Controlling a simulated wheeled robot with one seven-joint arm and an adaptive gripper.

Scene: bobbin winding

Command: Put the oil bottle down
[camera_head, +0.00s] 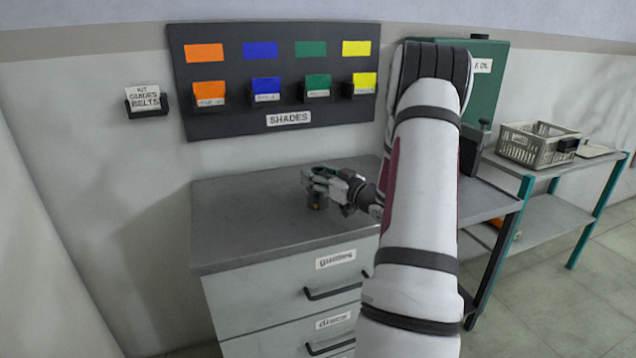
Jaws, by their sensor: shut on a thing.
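The bottle looks upright. I cannot tell whether its base touches the cabinet top or hangs just above it.
The cabinet top is bare around my gripper. A dark "SHADES" board (290,80) with coloured cards is on the wall behind. A green panel (488,85) and a shelf unit with a grey crate (535,147) stand right. My white arm hides part of the right side.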

